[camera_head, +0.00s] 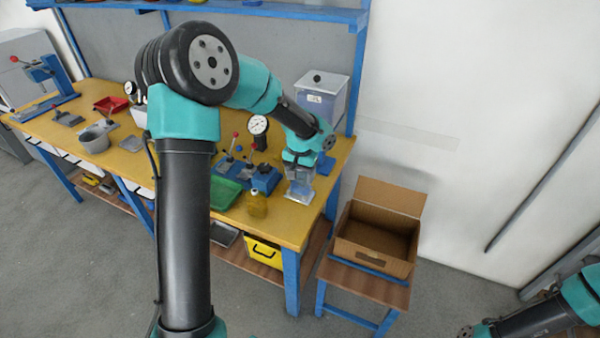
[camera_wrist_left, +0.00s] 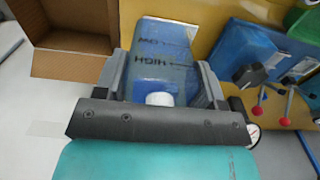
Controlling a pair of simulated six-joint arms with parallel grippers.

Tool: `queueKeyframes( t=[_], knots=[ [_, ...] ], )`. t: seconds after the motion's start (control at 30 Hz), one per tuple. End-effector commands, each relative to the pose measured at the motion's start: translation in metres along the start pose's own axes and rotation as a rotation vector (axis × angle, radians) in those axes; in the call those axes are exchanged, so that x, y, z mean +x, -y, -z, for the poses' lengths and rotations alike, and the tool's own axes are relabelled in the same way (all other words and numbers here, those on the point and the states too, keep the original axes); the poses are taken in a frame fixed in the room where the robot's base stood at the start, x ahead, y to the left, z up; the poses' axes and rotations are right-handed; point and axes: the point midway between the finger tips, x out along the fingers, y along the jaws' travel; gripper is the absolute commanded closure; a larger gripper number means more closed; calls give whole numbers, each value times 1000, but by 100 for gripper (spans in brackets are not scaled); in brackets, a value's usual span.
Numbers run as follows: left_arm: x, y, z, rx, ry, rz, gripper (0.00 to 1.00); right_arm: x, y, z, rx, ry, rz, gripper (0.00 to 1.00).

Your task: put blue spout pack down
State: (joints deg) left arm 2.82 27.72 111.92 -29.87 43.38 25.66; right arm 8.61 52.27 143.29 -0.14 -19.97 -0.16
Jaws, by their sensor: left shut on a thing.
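My left gripper (camera_head: 300,168) hangs over the right front end of the yellow bench. It is shut on the blue spout pack (camera_head: 298,184), which is below its fingers in the head view. In the left wrist view the pack (camera_wrist_left: 158,62) is translucent blue with dark printed lettering and a white spout cap (camera_wrist_left: 160,99). The two grey fingers of the left gripper (camera_wrist_left: 160,80) press on its sides. A pale edge shows at the pack's far end; I cannot tell whether the pack touches the bench. My right gripper is out of view.
An open, empty-looking cardboard box (camera_head: 376,238) stands on a small stand right of the bench (camera_head: 270,225). A dial gauge (camera_head: 258,126) stands behind.

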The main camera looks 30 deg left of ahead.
Motion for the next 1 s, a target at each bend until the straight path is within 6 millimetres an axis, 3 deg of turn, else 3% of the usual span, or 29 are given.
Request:
queueKeyframes(
  t=[0.1,0.27,0.77,1.0],
  knots=[
    [3,10,22,-3,-1,0,60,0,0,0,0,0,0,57],
    [4,18,38,0,0,0,60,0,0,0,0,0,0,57],
    [6,24,50,-1,1,0,60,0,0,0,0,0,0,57],
    [38,23,48,1,3,0,60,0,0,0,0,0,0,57]
  ],
)
